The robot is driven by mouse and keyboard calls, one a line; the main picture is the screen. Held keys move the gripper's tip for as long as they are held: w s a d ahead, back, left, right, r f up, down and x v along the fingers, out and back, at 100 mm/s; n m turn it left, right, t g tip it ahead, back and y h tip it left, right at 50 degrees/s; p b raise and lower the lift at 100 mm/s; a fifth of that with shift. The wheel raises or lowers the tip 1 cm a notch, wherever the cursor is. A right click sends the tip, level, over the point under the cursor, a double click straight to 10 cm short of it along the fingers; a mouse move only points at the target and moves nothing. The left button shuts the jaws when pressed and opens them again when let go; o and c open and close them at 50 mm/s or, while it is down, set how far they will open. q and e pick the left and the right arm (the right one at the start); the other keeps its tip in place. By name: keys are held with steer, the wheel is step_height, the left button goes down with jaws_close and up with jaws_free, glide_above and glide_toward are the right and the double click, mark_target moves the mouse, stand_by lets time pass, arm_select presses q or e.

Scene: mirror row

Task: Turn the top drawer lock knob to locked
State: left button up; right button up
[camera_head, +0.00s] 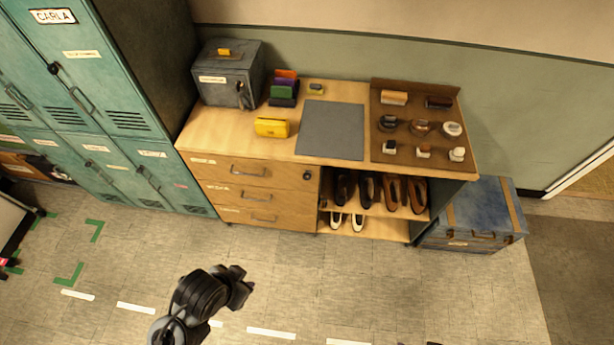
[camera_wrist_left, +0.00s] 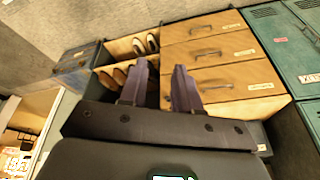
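The top drawer (camera_head: 222,172) is the uppermost of the three wooden drawers, with a bar handle and a small label. The dark round lock knob (camera_head: 307,175) is at the right end of its front. Its setting is too small to read. My left gripper (camera_head: 243,285) is over the floor in front of the drawers, apart from them. In the left wrist view, which is upside down, the left gripper (camera_wrist_left: 162,82) has its two fingers spread with nothing between. My right gripper is not in view.
Teal lockers (camera_head: 105,130) stand left of the cabinet. Open shelves with shoes (camera_head: 375,190) are right of the drawers, then a blue trunk (camera_head: 480,215). The cabinet top holds a grey metal box (camera_head: 228,75), a mat (camera_head: 330,130) and a brown tray (camera_head: 415,88). The floor before the drawers is clear.

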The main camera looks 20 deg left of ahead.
arm_select(q)
steer(key=w+m+t, duration=0.2)
steer(key=w, duration=0.1)
steer(key=m+t+y+b, duration=0.4)
steer(key=m+t+b, duration=0.75)
steer(key=b, duration=1.75)
glide_toward(308, 173)
steer(key=b+x, duration=0.1)
steer(key=x, duration=0.6)
steer(key=shift+f+n, duration=0.3)
steer(key=shift+n, duration=0.15)
steer(key=shift+s, duration=0.1)
jaws_close()
